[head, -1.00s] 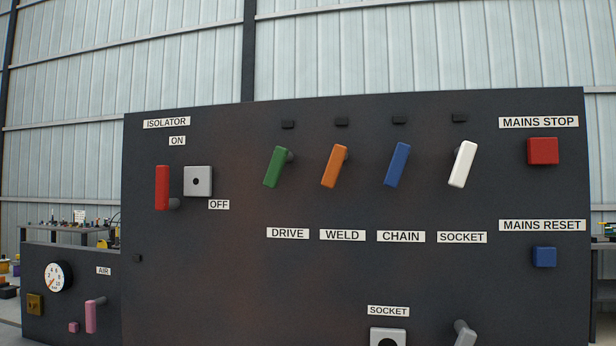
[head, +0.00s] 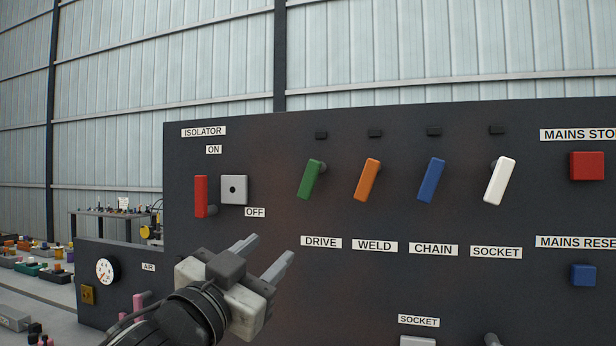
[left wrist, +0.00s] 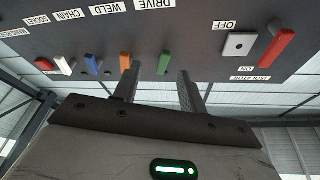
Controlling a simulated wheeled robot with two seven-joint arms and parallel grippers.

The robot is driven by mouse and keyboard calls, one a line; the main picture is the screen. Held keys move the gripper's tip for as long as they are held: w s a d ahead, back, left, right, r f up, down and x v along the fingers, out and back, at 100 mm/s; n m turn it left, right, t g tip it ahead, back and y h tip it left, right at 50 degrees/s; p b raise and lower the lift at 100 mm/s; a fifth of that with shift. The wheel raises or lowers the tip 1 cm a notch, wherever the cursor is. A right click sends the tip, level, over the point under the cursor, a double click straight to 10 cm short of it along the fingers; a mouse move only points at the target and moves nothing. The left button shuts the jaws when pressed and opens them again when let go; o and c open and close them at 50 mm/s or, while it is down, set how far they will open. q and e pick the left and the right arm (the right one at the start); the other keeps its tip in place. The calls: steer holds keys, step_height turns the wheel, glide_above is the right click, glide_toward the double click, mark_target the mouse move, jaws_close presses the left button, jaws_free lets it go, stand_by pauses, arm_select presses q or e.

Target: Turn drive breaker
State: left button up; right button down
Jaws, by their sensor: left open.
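The drive breaker is the green handle (head: 311,180) above the DRIVE label (head: 321,243) on the dark panel. It is tilted, its top leaning right. My left gripper (head: 268,254) is open and empty, below and to the left of the green handle in the head view, its fingers pointing up toward the panel. In the left wrist view the green handle (left wrist: 164,63) shows beyond and between the two spread fingers (left wrist: 157,87), apart from them. My right gripper is in neither view.
Beside the green handle are an orange handle (head: 367,180), a blue handle (head: 431,180) and a white handle (head: 499,182), all tilted alike. The red isolator handle (head: 201,196) and grey block (head: 234,189) are at left. A red mains stop button (head: 586,166) is at right.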

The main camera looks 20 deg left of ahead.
arm_select(q)
glide_toward(306, 187)
steer(key=shift+t, duration=0.4)
steer(key=p+x, duration=0.2)
steer(key=x, duration=0.3)
steer(key=p+x, duration=0.3)
steer(key=x, duration=0.2)
steer(key=shift+f, duration=0.25)
steer(key=shift+w+d, duration=0.1)
steer(key=shift+w, duration=0.45)
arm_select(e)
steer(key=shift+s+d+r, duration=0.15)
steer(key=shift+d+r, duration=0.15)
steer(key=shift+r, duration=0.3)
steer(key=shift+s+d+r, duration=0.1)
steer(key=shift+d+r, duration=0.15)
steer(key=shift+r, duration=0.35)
arm_select(q)
jaws_close()
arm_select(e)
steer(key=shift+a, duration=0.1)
